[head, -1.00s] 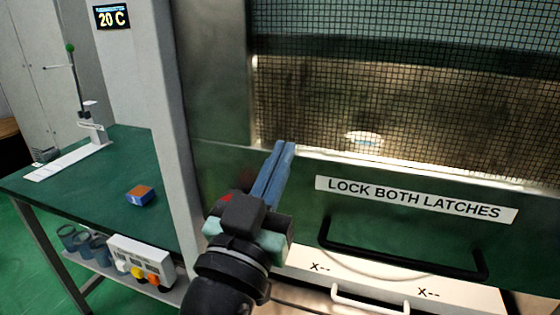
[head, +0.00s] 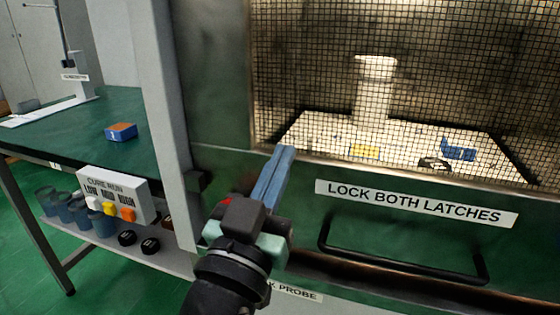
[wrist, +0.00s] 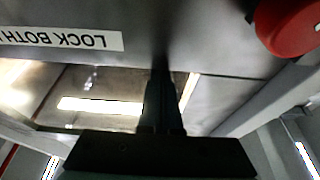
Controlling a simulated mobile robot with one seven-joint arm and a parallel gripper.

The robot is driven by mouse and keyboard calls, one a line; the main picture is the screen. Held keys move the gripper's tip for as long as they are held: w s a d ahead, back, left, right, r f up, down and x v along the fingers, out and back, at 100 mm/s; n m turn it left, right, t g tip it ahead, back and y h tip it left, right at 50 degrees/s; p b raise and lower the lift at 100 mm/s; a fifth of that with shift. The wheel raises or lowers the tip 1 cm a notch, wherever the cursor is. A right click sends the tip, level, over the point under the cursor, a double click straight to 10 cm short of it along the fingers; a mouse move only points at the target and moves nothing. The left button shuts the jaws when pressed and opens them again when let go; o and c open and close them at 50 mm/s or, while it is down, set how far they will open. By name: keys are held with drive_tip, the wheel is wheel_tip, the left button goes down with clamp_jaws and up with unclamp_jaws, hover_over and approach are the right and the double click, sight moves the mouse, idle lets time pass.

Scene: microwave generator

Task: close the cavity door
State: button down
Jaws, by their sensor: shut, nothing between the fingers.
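The cavity door fills the right of the head view, with a dark mesh window, a green lower panel (head: 400,235), a label reading LOCK BOTH LATCHES (head: 415,203) and a black bar handle (head: 400,268). Part of the label shows upside down in the wrist view (wrist: 60,38). My gripper (head: 284,150) is shut and empty. Its blue fingertips overlap the panel's upper left edge, by the window's lower corner; I cannot tell whether they touch. In the wrist view the dark fingers (wrist: 162,95) point at the door. The latches are not clearly seen.
Through the mesh, a lit cavity holds a speckled white plate (head: 330,128) and a pale column (head: 374,90). At left stand a green table (head: 60,140) with a blue block (head: 121,131), and a shelf below with cups. A red knob (wrist: 290,25) shows in the wrist view.

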drive_tip(key=shift+f+b, duration=0.75)
drive_tip(key=shift+f, duration=0.45)
